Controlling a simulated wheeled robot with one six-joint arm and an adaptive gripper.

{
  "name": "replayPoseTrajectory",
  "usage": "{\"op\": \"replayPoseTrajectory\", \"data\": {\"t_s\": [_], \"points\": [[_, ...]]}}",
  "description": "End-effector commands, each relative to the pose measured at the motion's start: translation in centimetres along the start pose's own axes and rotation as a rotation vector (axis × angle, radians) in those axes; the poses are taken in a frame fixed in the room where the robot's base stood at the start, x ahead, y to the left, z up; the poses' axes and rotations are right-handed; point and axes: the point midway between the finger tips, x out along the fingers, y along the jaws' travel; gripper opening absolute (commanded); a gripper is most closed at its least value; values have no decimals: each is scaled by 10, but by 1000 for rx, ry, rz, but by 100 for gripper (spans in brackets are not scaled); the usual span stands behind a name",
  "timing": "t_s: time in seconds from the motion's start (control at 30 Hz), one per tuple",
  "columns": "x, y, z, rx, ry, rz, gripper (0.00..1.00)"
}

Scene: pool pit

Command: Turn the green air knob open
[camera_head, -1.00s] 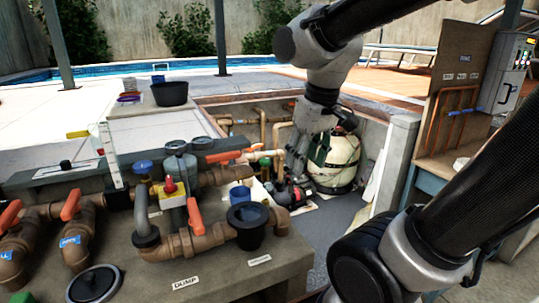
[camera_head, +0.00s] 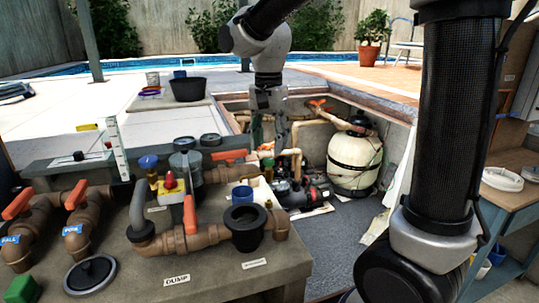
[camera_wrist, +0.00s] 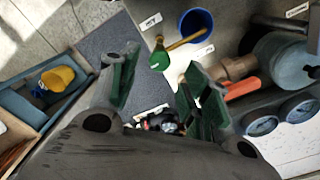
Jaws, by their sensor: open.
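In the wrist view a small green piece (camera_wrist: 158,57) with a white mark shows beyond my fingertips, beside a blue cup (camera_wrist: 196,25) and a tan rod. It may be the green air knob; I cannot tell for sure. My gripper (camera_wrist: 160,85) is open, with dark green pads on both fingers, and nothing is held between them. In the head view my gripper (camera_head: 277,132) hangs pointing down over the equipment pit, left of the cream filter tank (camera_head: 355,160).
Brown pipes with orange handles (camera_head: 189,214) and a red knob (camera_head: 169,180) stand on the front slab. A dark strainer pot (camera_head: 245,226) and a blue cup (camera_head: 242,194) are close by. A pump (camera_head: 300,192) sits in the pit. A wooden side table (camera_head: 510,190) stands right.

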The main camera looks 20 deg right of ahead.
Motion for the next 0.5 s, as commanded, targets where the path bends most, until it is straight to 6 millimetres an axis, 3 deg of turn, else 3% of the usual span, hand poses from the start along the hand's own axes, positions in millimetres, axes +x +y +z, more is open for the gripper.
{"op": "replayPoseTrajectory", "data": {"t_s": [0.2,0.5], "points": [[32,0,0,-1,-1,1,48],[40,0,0,-2,0,-1,48]]}}
